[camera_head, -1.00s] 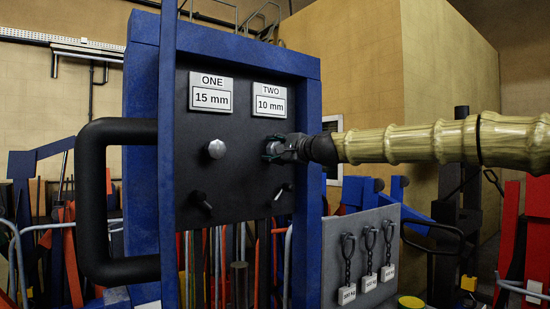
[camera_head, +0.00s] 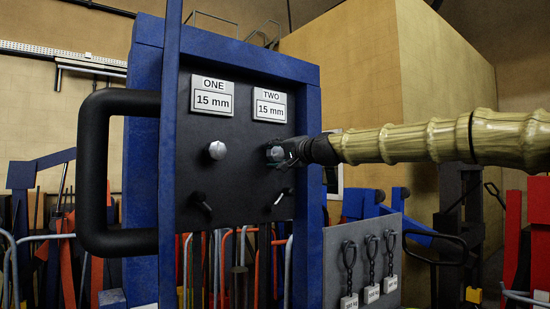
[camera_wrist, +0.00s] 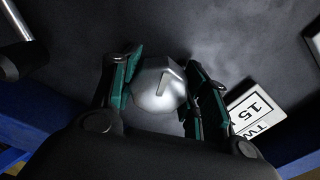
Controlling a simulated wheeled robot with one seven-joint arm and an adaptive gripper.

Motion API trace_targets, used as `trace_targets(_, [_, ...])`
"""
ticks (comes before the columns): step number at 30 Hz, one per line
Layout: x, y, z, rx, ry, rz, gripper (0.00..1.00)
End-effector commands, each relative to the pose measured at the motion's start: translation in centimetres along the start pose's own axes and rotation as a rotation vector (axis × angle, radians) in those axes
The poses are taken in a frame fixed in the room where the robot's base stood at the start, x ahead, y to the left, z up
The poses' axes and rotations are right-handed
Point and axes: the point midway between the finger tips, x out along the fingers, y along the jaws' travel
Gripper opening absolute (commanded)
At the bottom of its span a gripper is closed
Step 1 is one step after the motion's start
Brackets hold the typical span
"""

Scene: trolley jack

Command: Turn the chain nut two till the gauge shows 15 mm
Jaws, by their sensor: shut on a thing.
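Chain nut two is a silver faceted nut (camera_wrist: 158,86) with a raised pointer mark, on the dark panel (camera_head: 235,155). My gripper (camera_head: 282,152) is shut on it; in the wrist view its green-padded fingers (camera_wrist: 160,92) sit on both sides of the nut. In the head view the gripper mostly hides this nut. The gauge plate TWO (camera_head: 270,105) above it reads 15 mm. The gauge plate ONE (camera_head: 212,97) also reads 15 mm. Nut one (camera_head: 217,150) stands free to the left.
Two small dark pegs (camera_head: 202,202) stick out below the nuts. A blue frame (camera_head: 147,150) surrounds the panel, with a thick black handle (camera_head: 93,170) at left. A grey board (camera_head: 335,265) with several hanging chains and weight tags stands at lower right.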

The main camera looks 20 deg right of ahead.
Motion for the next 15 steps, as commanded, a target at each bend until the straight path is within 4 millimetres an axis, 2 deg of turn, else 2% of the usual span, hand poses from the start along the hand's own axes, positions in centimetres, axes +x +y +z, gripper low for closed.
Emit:
trace_targets(12, [0.04,0.17,0.1,-0.007,-0.002,0.002,0.21])
trace_targets(13, [0.04,0.17,0.11,-0.007,-0.002,0.002,0.47])
trace_targets(15, [0.04,0.16,0.1,-0.007,-0.002,0.002,0.6])
